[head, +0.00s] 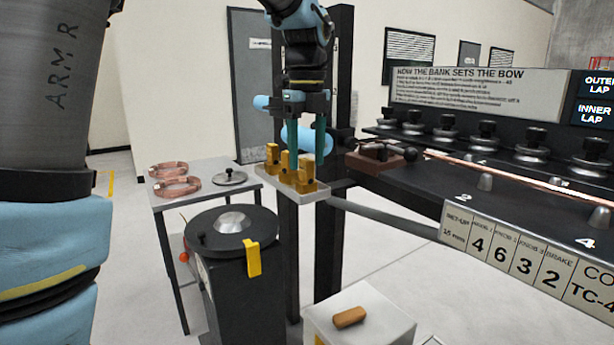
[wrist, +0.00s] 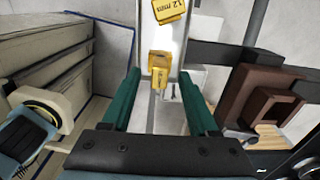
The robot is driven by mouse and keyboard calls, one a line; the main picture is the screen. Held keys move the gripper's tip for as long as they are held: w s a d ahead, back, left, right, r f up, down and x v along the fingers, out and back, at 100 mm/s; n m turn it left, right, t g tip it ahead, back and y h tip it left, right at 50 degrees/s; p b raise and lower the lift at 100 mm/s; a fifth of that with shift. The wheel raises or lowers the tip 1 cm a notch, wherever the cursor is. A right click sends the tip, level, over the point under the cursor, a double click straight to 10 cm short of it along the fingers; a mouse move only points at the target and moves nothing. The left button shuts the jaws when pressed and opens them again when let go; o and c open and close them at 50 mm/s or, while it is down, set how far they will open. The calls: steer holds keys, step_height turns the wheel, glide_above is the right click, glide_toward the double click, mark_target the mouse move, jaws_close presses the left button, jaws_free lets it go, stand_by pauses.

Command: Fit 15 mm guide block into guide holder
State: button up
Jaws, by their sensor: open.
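Several brass guide blocks stand on a pale tray (head: 270,182); one block (head: 272,157) is at the left and another (head: 306,178) is near my fingers. My gripper (head: 306,160) points down over the tray, its two green fingers apart. In the wrist view, my gripper (wrist: 160,77) has a brass block (wrist: 159,68) lying between and just beyond the fingertips; I see no grip on it. Its label is unreadable. A block marked 12 mm (wrist: 169,11) is farther up. I cannot tell which block is the 15 mm one. A brown fixture (head: 381,155) on the machine may be the guide holder; it also shows in the wrist view (wrist: 262,100).
The machine bench (head: 480,170) with several black knobs fills the right. A table (head: 210,172) with copper coils is at the left. A dark drum stand (head: 235,225) and a white stand (head: 385,310) with a brown block are in front. A dark post stands behind the tray.

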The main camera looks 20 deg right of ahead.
mark_target(307, 177)
steer(key=shift+f, duration=1.2)
jaws_close()
